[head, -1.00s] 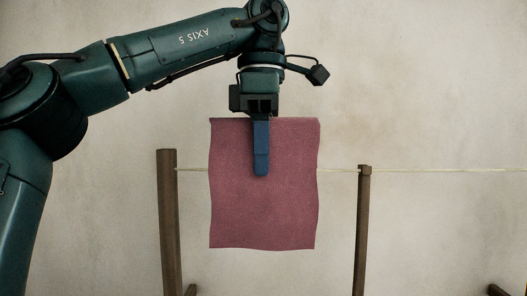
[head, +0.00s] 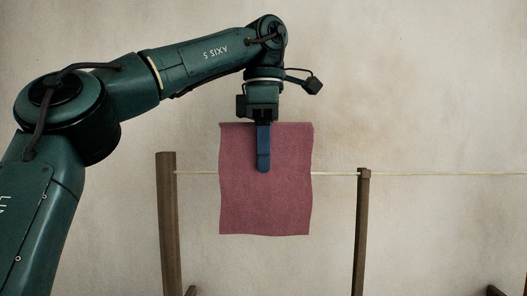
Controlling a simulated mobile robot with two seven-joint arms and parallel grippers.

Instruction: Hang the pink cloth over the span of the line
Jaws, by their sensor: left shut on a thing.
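The pink cloth (head: 290,195) hangs flat and upright from my left gripper (head: 263,160). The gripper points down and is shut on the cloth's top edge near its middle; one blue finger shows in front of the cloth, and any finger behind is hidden. The line (head: 335,173) runs level between a thick wooden post (head: 168,220) on the left and a thinner post (head: 362,230) on the right. The cloth covers the middle of this span from view, with its top edge above the line's height and its lower edge well below. My right gripper is not in view.
The line continues past the right post to the picture's right edge, and that stretch is bare. A plain plaster wall (head: 430,90) stands behind. Dark wooden foot pieces (head: 505,291) show at the bottom right.

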